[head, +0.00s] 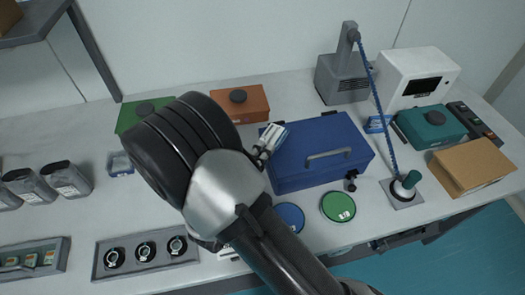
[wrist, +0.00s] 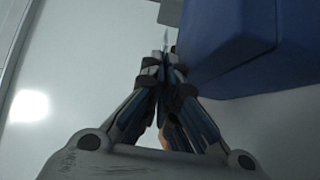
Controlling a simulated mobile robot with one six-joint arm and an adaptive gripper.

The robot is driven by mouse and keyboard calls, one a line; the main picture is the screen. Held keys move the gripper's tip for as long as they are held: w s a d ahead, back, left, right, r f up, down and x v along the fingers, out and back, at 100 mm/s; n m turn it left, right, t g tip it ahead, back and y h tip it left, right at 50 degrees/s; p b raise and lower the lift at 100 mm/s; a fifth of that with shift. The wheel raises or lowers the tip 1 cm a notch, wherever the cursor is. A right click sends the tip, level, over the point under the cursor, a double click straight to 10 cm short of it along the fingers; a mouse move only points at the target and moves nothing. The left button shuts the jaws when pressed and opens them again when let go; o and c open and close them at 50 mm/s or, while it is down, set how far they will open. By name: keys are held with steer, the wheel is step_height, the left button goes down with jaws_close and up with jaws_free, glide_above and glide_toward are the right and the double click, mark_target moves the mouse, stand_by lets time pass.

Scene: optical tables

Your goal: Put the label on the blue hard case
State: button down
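The blue hard case (head: 300,177) lies closed on the table right of my gripper in the head view, its grey handle on the lid. It also fills the upper right of the wrist view (wrist: 235,45). My gripper (head: 264,152) is at the case's left side, fingers close together. A small white and blue label (head: 273,134) shows at the fingertips, over the case's upper left edge in the head view. In the wrist view the fingers (wrist: 165,62) are nearly closed on a thin edge, apparently the label (wrist: 166,38). I cannot tell whether the label touches the case.
Green (head: 340,206) and blue (head: 290,216) round discs lie before the case. An orange box (head: 247,104) stands behind left. A tray with several round items (head: 146,253) lies front left. Bare table shows left of the case.

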steer(key=shift+f+b, duration=0.45)
steer(key=c, duration=2.1)
jaws_free()
steer(key=shift+r, duration=0.1)
steer(key=p+v, duration=0.1)
steer(key=v, duration=0.3)
steer(key=p+v, duration=0.1)
steer(key=v, duration=0.3)
steer(key=r+p+v, duration=0.1)
steer(key=v, duration=0.3)
steer(key=shift+p, duration=0.3)
